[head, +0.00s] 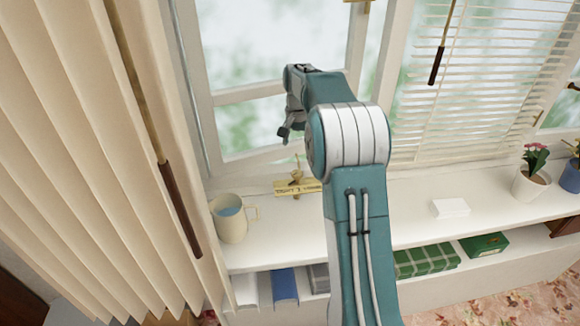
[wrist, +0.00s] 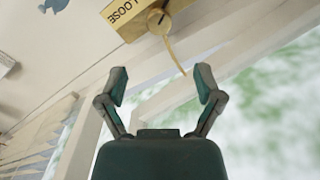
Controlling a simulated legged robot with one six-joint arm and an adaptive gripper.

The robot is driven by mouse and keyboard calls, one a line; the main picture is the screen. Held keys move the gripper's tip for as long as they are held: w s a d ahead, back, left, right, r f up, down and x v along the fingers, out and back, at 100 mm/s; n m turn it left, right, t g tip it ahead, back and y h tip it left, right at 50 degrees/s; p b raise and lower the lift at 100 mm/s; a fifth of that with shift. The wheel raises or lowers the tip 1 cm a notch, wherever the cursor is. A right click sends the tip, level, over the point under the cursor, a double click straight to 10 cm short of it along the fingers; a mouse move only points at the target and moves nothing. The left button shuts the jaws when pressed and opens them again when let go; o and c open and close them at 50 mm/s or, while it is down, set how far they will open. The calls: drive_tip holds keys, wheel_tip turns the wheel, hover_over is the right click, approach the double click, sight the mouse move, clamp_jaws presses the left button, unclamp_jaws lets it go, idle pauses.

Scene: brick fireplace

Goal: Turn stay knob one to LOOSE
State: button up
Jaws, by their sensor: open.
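A brass knob (head: 296,177) sits on a brass-coloured label plate (head: 312,187) on the white window sill, below the casement. In the wrist view the knob (wrist: 158,20) is at the top, beside the upside-down word LOOSE on the plate (wrist: 124,14). A thin curved brass piece runs from the knob toward the space between my fingers. My gripper (wrist: 162,84) is open and empty, its fingers apart on either side of that space. In the head view my gripper (head: 286,133) hangs above and slightly left of the knob, apart from it. The plate's other lettering is unclear.
A mug (head: 230,222) stands on the sill left of the plate. A pleated curtain (head: 75,130) and a hanging wand (head: 180,210) are at left. A white box (head: 450,208) and flower pots (head: 530,183) stand at right. Blinds (head: 470,100) hang at right.

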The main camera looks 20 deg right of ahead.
sight(297, 173)
wheel_tip(297, 173, down, 10)
drive_tip(key=shift+s+f, duration=0.1)
drive_tip(key=shift+f, duration=0.05)
idle(0.3)
drive_tip(key=c, duration=1.2)
